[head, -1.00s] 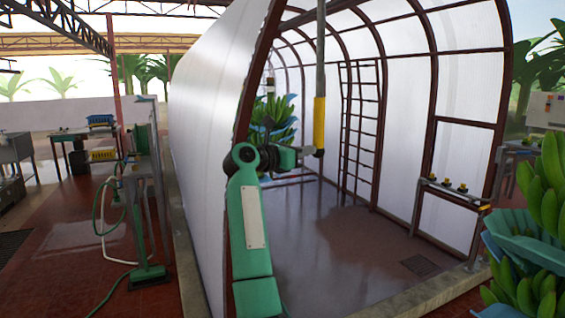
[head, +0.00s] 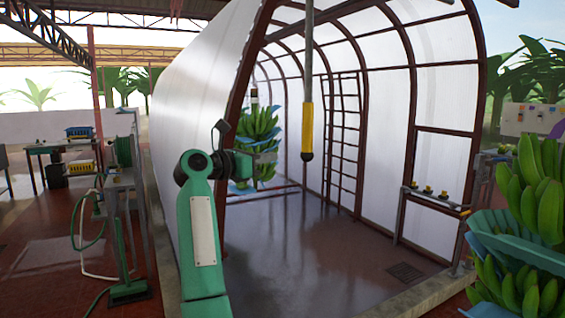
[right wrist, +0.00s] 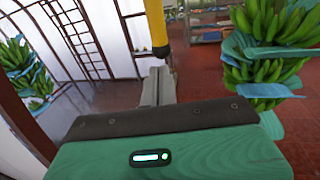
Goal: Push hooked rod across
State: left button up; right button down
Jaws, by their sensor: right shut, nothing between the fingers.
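A hooked rod (head: 307,128) hangs upright from above, with a grey shaft, a yellow sleeve and a dark lower tip. Its top and any hook are out of view. My right gripper (head: 276,152) is to the left of the sleeve's lower end, with a small gap between them in the head view. In the right wrist view the gripper (right wrist: 158,78) is shut and empty, and the rod's yellow sleeve (right wrist: 156,22) hangs just beyond the fingertips. My left gripper is not in view.
A banana bunch (head: 256,135) with blue wrapping hangs behind the right gripper. Another bunch (head: 530,200) is at the right edge. A brown-framed tunnel with a ladder-like rack (head: 343,140) surrounds a clear floor (head: 300,250). A bench with hoses (head: 120,190) stands at left.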

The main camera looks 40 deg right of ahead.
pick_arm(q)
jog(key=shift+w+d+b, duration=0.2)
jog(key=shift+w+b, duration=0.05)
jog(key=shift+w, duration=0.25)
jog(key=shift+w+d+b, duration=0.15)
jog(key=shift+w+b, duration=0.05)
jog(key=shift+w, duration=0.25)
pick_arm(e)
jog(key=a, duration=0.4)
jog(key=shift+a+f, duration=0.15)
jog(key=shift+a, duration=0.05)
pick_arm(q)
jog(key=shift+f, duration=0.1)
pick_arm(e)
jog(key=shift+a, duration=0.1)
